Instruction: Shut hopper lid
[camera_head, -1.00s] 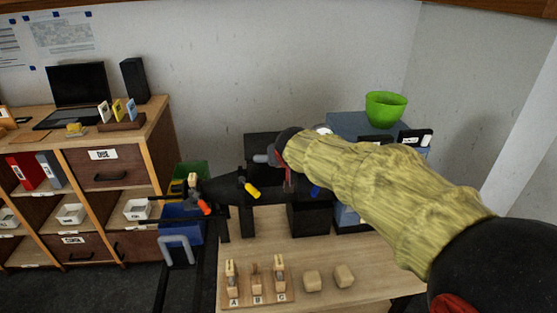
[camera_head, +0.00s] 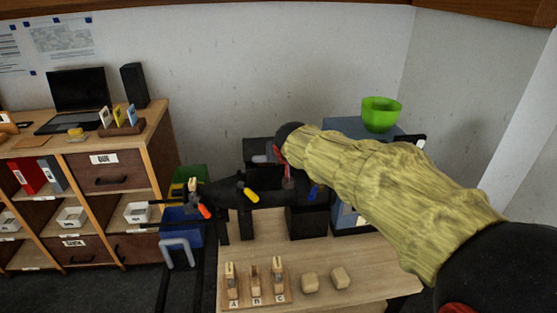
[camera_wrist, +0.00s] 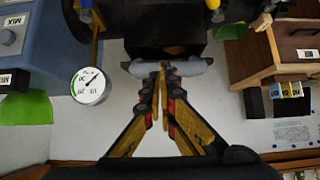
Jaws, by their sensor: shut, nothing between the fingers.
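The hopper lid is a black panel (camera_head: 256,150) at the back of the dark machine, with a grey bar handle across it. In the wrist view the lid (camera_wrist: 150,48) and its handle (camera_wrist: 190,68) lie just ahead of my fingertips. The panel looks raised; its exact angle is hard to tell. My gripper (camera_wrist: 163,70) is shut and empty, its tips at the middle of the handle. I cannot tell whether they touch it.
Yellow (camera_head: 248,194) and red (camera_head: 205,211) knobs stick out in front. Wooden blocks (camera_head: 310,282) lie on the front table. Shelves stand left.

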